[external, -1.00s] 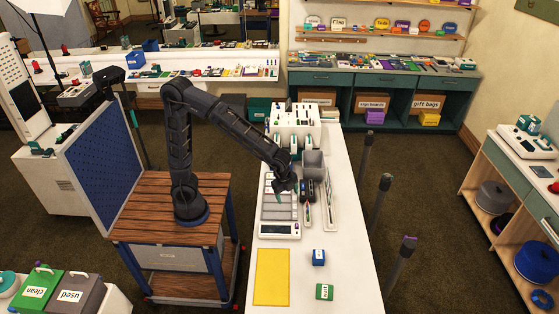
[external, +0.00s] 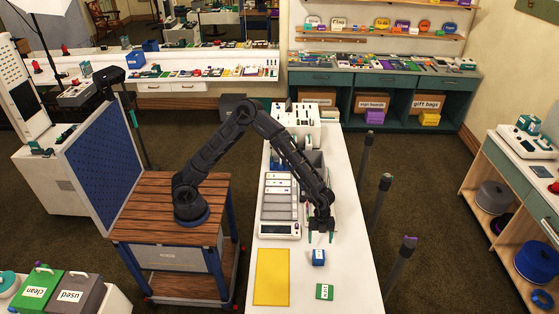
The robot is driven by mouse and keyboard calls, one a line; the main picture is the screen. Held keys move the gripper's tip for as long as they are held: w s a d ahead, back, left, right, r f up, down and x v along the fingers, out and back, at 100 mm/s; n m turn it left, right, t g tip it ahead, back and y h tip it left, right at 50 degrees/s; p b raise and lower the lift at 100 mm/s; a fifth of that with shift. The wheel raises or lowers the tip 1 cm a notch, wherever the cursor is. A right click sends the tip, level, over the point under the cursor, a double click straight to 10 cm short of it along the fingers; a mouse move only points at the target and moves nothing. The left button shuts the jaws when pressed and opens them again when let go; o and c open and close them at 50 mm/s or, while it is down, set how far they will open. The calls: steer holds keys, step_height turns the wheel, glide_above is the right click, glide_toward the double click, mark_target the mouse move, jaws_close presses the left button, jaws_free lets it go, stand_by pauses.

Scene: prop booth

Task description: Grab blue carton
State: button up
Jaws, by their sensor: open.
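The blue carton (external: 318,258) is a small box with a white label, standing on the white counter (external: 350,290). My gripper (external: 321,238) is open and points down, just behind and above the blue carton in the external view. Its fingers look apart from the carton, though the exact gap is hard to tell. Nothing shows between the fingers.
A green carton (external: 325,292) stands in front of the blue one, and a yellow mat (external: 271,277) lies to the left. A grey compartment tray (external: 280,229) is behind the mat. The counter right of the cartons is clear.

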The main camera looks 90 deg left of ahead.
mark_target(319, 254)
steer(key=shift+w+d+f, duration=0.4)
steer(key=shift+f, duration=0.2)
steer(key=x, duration=0.5)
steer(key=shift+s+x, duration=0.25)
steer(key=shift+x, duration=1.1)
steer(key=shift+s+x, duration=0.2)
steer(key=shift+x, duration=1.15)
steer(key=shift+a, duration=0.1)
steer(key=c, duration=1.1)
steer(key=shift+r, duration=0.1)
